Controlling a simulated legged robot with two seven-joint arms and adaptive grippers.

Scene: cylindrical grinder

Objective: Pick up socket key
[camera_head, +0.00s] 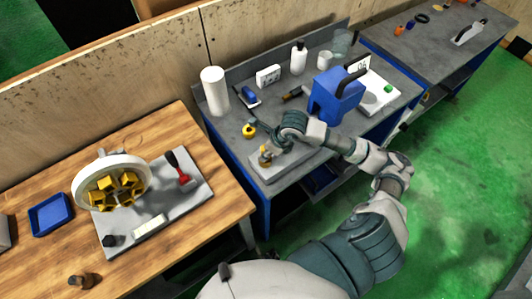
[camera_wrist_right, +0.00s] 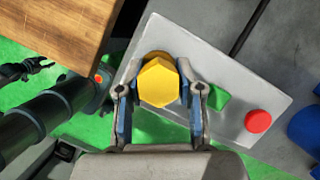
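A yellow hexagonal-topped piece (camera_wrist_right: 158,82), which I take to be the socket key, stands on a light grey plate (camera_wrist_right: 228,75) in the right wrist view. In the head view my right gripper (camera_head: 275,148) is at the plate, small and partly hidden.
A green button (camera_wrist_right: 216,98) and a red button (camera_wrist_right: 258,121) sit on the same plate. The grey bench also holds a yellow ring-shaped item (camera_head: 249,130), a blue machine (camera_head: 337,97) and a white roll (camera_head: 214,88). A wooden table (camera_head: 210,217) stands at left.

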